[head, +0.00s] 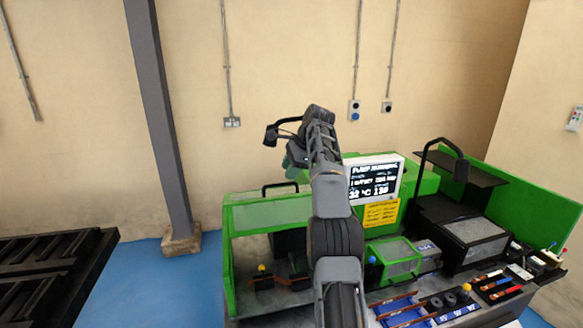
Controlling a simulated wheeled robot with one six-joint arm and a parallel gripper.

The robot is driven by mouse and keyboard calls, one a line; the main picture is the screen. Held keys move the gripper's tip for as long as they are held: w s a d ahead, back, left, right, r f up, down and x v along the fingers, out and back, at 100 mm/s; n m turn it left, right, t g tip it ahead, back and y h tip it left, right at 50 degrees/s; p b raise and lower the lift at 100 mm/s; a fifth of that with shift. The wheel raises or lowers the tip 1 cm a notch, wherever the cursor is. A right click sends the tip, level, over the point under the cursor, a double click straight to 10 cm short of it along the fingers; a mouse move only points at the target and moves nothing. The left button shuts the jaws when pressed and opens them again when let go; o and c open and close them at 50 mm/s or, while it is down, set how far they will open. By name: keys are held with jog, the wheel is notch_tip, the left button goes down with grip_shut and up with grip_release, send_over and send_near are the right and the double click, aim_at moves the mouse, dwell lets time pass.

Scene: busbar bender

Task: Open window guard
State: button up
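The green bending machine (228,262) stands in front of me. At its left is a green-framed window guard with a see-through pane (262,214) and a black handle (280,187) on its top edge. Below the pane, the interior shows dark fittings and a yellow knob. My arm rises through the middle of the head view and covers part of the machine. My gripper (293,157) is at its far end, above and slightly right of the handle, apart from it in the picture. Its fingers are too small and hidden to read.
A lit display (375,181) stands behind my arm. A grey column (160,120) and black rack (50,270) are left. Blue floor lies between.

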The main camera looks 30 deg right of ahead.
jog(key=shift+s+d+r, duration=0.2)
jog(key=shift+s+r, duration=0.1)
jog(key=shift+r, duration=0.15)
dwell(0.5)
jog(key=s+a+f+n+h+b, duration=0.1)
jog(key=s+a+n, duration=0.4)
jog(key=a, duration=0.3)
jog(key=s+a+f+n+h+b, duration=0.1)
jog(key=s+a+n+b, duration=0.1)
jog(key=s+a+n, duration=0.5)
jog(key=s+a+f+n, duration=0.4)
jog(key=s+f, duration=0.4)
jog(key=s+a+f+n+h+b, duration=0.1)
jog(key=s+a+f+n, duration=0.3)
jog(key=s+f, duration=0.5)
jog(key=shift+s+n+h, duration=0.15)
jog(key=shift+n+h, duration=0.15)
